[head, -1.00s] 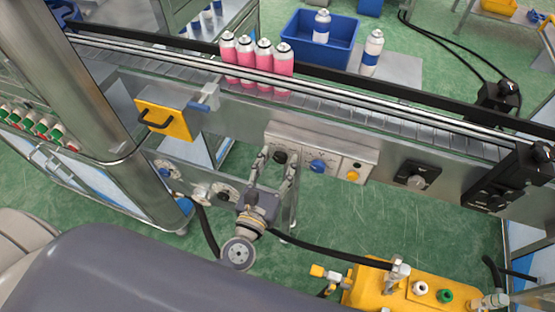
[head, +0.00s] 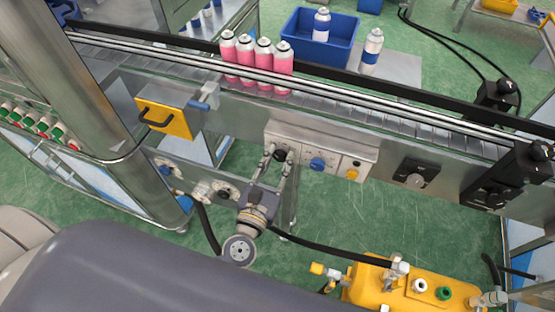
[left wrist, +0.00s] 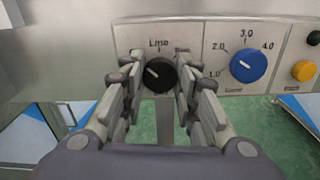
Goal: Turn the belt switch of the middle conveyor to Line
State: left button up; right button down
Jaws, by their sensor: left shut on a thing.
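The belt switch (left wrist: 160,75) is a round black knob on the white control panel (left wrist: 130,38) of the conveyor. Its white mark points to the upper left in the left wrist view. The word "Line" stands above the knob, and a second label to its right is partly hidden. My left gripper (head: 279,156) is shut on the knob, with one finger on each side of it. The knob also shows small between the fingertips in the head view (head: 280,154). My right gripper is not in view.
A blue dial (left wrist: 248,65) and a yellow button (left wrist: 303,70) sit right of the switch. Several pink cans (head: 264,62) stand on the conveyor belt (head: 340,100) above. A yellow machine (head: 372,285) with a black hose lies at lower right.

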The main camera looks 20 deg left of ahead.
pick_arm(q)
jog(key=m+p, duration=0.1)
jog(key=m, duration=0.3)
jog(key=shift+r+p, duration=0.1)
jog(key=shift+p, duration=0.2)
jog(key=m+p, duration=0.1)
jog(key=m, duration=0.3)
jog(key=shift+p, duration=0.35)
jog(key=shift+m, duration=0.4)
jog(key=o, duration=1.1)
jog(key=shift+c, duration=0.2)
